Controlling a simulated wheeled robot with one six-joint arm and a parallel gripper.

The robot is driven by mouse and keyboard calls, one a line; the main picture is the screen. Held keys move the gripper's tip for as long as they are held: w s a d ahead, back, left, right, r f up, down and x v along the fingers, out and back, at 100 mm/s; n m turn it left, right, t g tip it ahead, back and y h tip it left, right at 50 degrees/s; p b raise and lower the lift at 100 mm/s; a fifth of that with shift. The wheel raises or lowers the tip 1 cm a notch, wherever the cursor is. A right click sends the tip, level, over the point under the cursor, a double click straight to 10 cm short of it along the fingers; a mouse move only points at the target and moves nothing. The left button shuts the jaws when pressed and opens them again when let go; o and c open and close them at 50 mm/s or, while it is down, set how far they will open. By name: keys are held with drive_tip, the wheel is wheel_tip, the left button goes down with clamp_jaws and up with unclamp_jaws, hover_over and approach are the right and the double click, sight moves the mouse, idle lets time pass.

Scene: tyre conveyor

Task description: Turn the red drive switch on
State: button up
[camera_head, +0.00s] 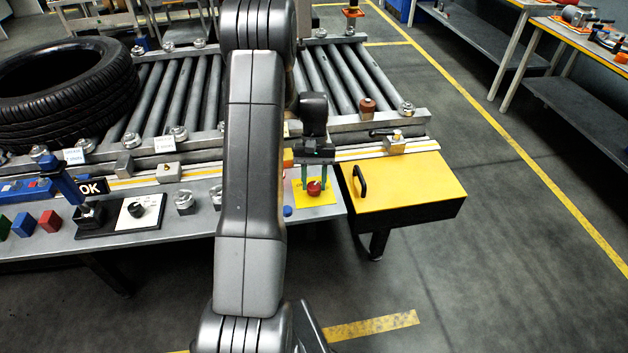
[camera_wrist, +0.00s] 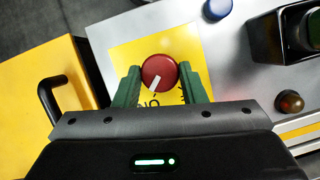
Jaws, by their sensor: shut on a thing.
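The red drive switch (camera_head: 314,187) is a round knob on a yellow plate (camera_head: 304,199) near the right end of the grey bench. In the wrist view the red knob (camera_wrist: 159,72) has a white pointer mark aimed down and slightly left, towards partly hidden lettering on the yellow plate (camera_wrist: 125,55). My gripper (camera_head: 313,180) points down over the plate. In the wrist view its green fingers (camera_wrist: 159,80) stand on either side of the knob and are shut on it. The lettering near the fingers is partly covered.
A yellow box with a black handle (camera_head: 405,185) stands right of the switch. A blue button (camera_wrist: 217,9) and an amber lamp (camera_wrist: 290,101) are near the plate. The roller conveyor (camera_head: 180,90) with a tyre (camera_head: 60,95) lies behind. Open floor is at the right.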

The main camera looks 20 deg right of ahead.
drive_tip(key=o, duration=1)
drive_tip(key=b+v, duration=0.1)
drive_tip(key=v, duration=1.3)
drive_tip(key=shift+s, duration=0.1)
drive_tip(key=shift+f, duration=0.1)
drive_tip(key=p+x, duration=0.1)
drive_tip(key=x, duration=1.3)
